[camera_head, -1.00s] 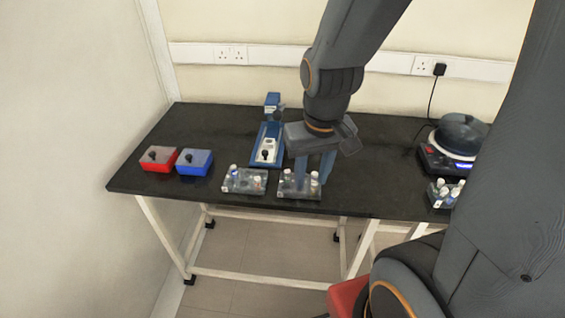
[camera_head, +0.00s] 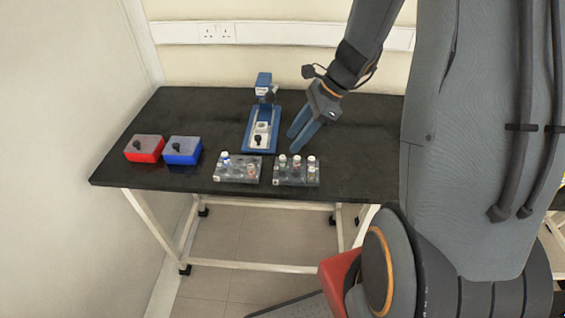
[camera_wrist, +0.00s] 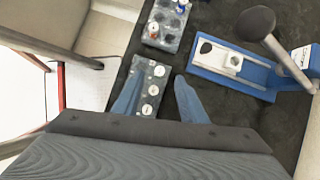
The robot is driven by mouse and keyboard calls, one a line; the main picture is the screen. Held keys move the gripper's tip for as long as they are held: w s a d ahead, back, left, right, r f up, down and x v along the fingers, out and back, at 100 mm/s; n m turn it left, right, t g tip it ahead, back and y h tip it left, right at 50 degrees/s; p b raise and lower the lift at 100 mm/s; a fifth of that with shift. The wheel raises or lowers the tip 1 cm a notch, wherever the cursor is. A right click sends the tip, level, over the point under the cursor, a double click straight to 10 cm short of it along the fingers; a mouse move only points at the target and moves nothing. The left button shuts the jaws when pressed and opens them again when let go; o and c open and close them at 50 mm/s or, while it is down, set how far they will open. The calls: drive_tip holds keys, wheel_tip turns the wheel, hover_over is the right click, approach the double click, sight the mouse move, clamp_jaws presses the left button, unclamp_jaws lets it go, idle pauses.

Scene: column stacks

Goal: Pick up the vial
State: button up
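Several small vials with white caps (camera_head: 297,161) stand in the right clear rack (camera_head: 296,181) near the table's front edge. Their caps also show in the wrist view (camera_wrist: 153,90). The left rack (camera_head: 232,179) holds more vials, one with a blue mark (camera_head: 225,158). Which vial is meant cannot be told. My gripper (camera_head: 295,143) is above the table, behind the right rack and right of the blue device. In the wrist view its two blue fingers (camera_wrist: 160,77) are apart with nothing held between them; rack and caps show beyond and beside the left finger.
A blue device (camera_head: 261,143) with an upright post stands behind the racks. A red box (camera_head: 145,156) and a blue box (camera_head: 183,158) sit at the left. Black table surface (camera_head: 360,130) is clear right of my gripper. My own arm covers the table's right end.

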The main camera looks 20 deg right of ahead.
sight(283, 157)
drive_tip(key=shift+d+p+x, duration=0.1)
drive_tip(key=shift+p+x, duration=0.3)
drive_tip(key=shift+x, duration=1.3)
drive_tip(key=shift+d+p+x, duration=0.15)
drive_tip(key=shift+p+x, duration=0.2)
drive_tip(key=shift+x, duration=1.35)
drive_tip(key=shift+f, duration=0.15)
clamp_jaws()
